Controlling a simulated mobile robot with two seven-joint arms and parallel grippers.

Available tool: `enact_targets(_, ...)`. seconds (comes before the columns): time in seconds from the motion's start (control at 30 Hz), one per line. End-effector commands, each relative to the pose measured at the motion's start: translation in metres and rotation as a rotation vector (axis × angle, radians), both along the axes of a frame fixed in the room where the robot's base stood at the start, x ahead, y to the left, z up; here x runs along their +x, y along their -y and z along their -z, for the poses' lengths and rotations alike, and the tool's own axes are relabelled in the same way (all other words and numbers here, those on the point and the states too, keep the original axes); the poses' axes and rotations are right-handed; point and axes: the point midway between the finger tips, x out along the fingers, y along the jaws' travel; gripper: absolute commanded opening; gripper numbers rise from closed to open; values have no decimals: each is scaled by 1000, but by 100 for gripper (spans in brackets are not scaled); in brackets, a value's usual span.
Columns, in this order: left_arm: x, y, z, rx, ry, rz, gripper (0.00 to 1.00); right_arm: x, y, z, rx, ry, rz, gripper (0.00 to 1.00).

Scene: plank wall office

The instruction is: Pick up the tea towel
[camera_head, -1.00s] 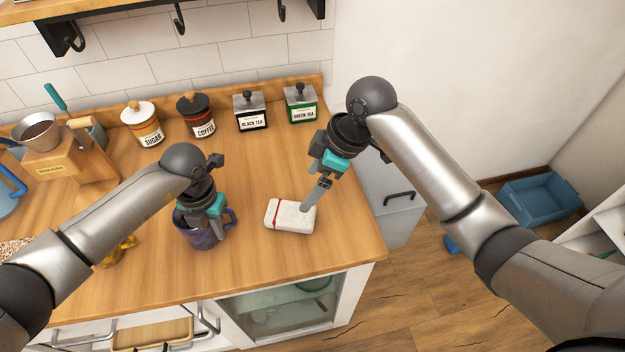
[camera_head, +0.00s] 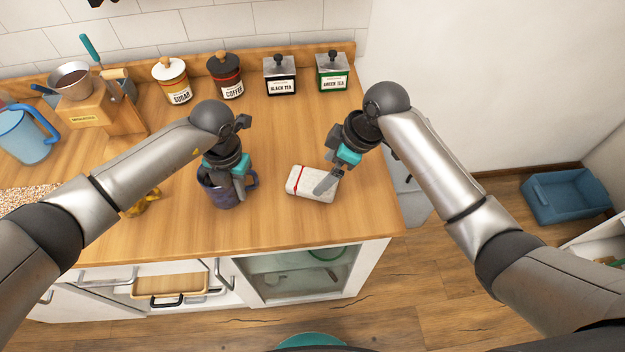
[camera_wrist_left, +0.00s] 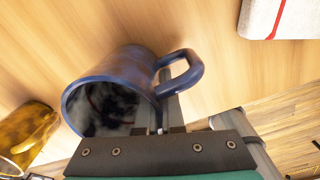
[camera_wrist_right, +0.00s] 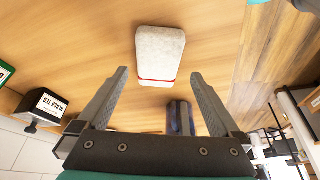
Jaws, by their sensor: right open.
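The tea towel (camera_head: 299,181) is a small folded white bundle with a red stripe, lying on the wooden counter. It also shows in the right wrist view (camera_wrist_right: 160,50), beyond and between the fingertips. My right gripper (camera_head: 322,188) is open, with its fingers at the towel's right end; I cannot tell whether they touch it. My left gripper (camera_wrist_left: 160,113) is shut on the wall of a dark blue mug (camera_wrist_left: 110,85) near its handle. The mug (camera_head: 214,194) stands left of the towel in the head view, partly hidden by that gripper.
Sugar (camera_head: 174,83), coffee (camera_head: 226,76), black tea (camera_head: 280,77) and green tea (camera_head: 332,72) containers line the back of the counter (camera_head: 270,140). The counter's right edge is close to the right gripper.

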Motion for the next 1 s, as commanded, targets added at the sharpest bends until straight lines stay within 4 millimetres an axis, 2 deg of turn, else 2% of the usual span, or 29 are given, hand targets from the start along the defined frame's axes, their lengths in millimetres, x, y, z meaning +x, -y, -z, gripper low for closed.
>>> enact_targets(0.23, 1, 0, -1, -1, 2, 0, 0, 9, -17, 23, 2, -3, 0, 100)
enact_targets(0.43, 1, 0, -1, -1, 2, 0, 0, 11, -23, 40, 0, -1, 0, 100)
enact_targets(1.0, 1, 0, -1, -1, 2, 0, 0, 12, -23, 44, -1, -1, -1, 100)
